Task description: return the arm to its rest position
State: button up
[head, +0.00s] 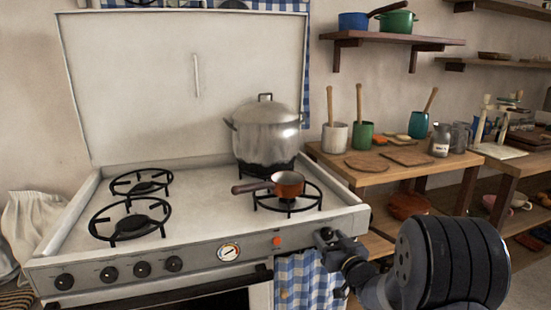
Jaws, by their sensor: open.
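My arm (450,262) reaches in from the lower right of the head view, with a large black ribbed joint close to the camera. Its slim far end, with my gripper (335,245), is in front of the right end of the stove's front panel. The gripper is small and dark there, and its fingertips are hard to make out. It is open, and I see nothing held in it. I cannot tell whether it touches the stove front.
The white stove (190,205) fills the left and middle. A small copper pan (288,184) sits on the front right burner, its handle pointing left. A large lidded pot (266,135) stands behind it. A wooden side table (370,178) with boards and utensil pots stands right.

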jog(key=n+b, duration=0.1)
jog(key=n, duration=0.4)
jog(key=shift+b, duration=0.3)
jog(key=shift+d+n+b, duration=0.1)
jog(key=shift+n+b, duration=0.4)
jog(key=shift+n, duration=1.9)
